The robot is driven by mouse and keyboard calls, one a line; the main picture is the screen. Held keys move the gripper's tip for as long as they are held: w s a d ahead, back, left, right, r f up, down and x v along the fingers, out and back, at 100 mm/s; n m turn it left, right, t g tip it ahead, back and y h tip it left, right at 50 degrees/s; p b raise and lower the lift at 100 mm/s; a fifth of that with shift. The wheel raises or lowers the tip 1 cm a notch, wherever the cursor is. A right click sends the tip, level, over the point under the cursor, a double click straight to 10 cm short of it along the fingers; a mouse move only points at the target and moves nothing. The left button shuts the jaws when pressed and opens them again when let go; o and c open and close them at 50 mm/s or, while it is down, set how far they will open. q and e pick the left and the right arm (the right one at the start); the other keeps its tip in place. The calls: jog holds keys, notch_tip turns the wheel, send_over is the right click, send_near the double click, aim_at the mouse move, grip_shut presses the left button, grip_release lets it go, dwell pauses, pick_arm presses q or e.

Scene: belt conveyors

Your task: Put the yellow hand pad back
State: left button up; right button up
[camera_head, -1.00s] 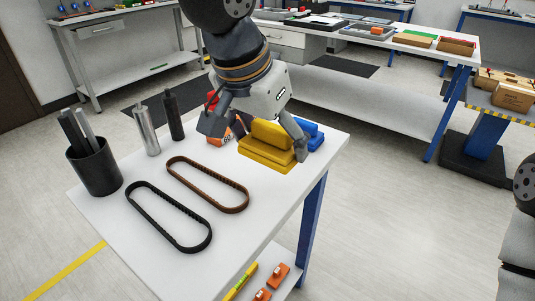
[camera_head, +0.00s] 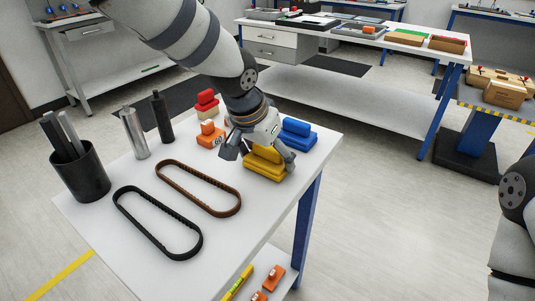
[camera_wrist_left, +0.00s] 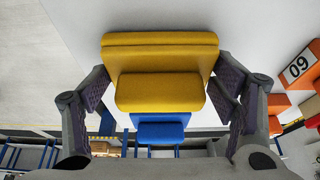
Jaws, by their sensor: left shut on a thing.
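The yellow hand pad (camera_head: 262,170) is a wide block with a narrower raised grip, at the white table's right edge area. My left gripper (camera_head: 258,152) is above it, shut on its grip. In the left wrist view the yellow pad (camera_wrist_left: 160,92) lies between the two fingers of my left gripper (camera_wrist_left: 160,100). The pad is level and at the table top; whether it fully rests there is hard to tell. A blue hand pad (camera_head: 297,137) stands just behind it, also seen in the left wrist view (camera_wrist_left: 160,132). My right gripper is out of view.
On the white table (camera_head: 225,235) are an orange block marked 60 (camera_head: 210,135), a red-and-beige pad (camera_head: 206,105), a black belt (camera_head: 195,245), a brown belt (camera_head: 235,205), a dark cup with rods (camera_head: 82,175) and two cylinders.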

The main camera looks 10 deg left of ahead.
pick_arm(q)
jog(key=shift+f, duration=0.1)
jog(key=o, duration=1.3)
jog(key=shift+c, duration=0.2)
jog(key=v, duration=1.2)
jog(key=shift+p, duration=0.35)
